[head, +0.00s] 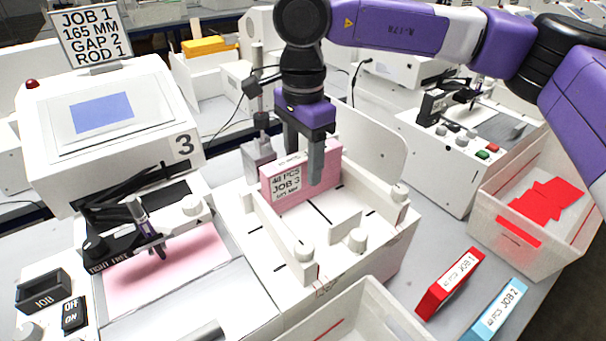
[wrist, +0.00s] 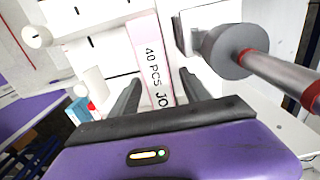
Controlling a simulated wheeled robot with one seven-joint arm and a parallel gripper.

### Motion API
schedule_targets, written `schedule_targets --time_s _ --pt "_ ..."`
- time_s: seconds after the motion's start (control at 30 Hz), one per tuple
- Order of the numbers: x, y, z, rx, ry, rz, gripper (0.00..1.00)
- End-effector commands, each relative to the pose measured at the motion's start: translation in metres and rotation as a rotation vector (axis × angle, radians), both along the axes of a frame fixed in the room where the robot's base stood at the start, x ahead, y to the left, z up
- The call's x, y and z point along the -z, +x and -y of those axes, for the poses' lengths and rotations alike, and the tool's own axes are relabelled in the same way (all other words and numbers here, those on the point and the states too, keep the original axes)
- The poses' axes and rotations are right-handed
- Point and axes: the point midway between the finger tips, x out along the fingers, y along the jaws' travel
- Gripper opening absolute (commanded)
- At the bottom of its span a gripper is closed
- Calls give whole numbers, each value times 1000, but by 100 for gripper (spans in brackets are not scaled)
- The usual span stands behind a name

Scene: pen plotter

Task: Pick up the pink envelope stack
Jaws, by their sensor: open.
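The pink envelope stack (head: 285,186) stands upright in the white feeder tray (head: 262,222), with a label reading "JOB 3" on its face. My gripper (head: 304,165) points down over the stack. Its jaws are open, and one finger shows in front of the stack's right part in the head view. In the wrist view the stack (wrist: 152,60) shows as a narrow pink-edged strip between the two fingers (wrist: 150,95). Whether the fingers touch it I cannot tell.
A white plotter (head: 110,125) with a pink sheet under its pen is at left. A red stack (head: 450,284) and a blue stack (head: 500,312) lie at front right. A bin (head: 500,200) with red envelopes is at right. An open white bin (head: 345,318) is in front.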

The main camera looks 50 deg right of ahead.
Motion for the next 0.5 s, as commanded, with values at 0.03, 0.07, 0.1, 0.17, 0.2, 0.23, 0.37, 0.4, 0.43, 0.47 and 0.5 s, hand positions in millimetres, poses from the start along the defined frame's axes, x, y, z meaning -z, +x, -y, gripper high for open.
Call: schedule_targets --time_s 0.03,0.07,0.1,0.17,0.2,0.23,0.37,0.4,0.43,0.47,0.5 --pt "0 0 0 0 0 0 55" --pt "0 0 0 0 0 0 55" --pt "0 0 0 0 0 0 55" --pt "0 0 0 0 0 0 51" --pt "0 0 0 0 0 0 43" --pt "0 0 0 0 -1 0 37" --pt "0 0 0 0 -1 0 11" --pt "0 0 0 0 -1 0 4" --pt "0 0 0 0 -1 0 0" --pt "0 0 0 0 -1 0 0" --pt "0 0 0 0 -1 0 0"
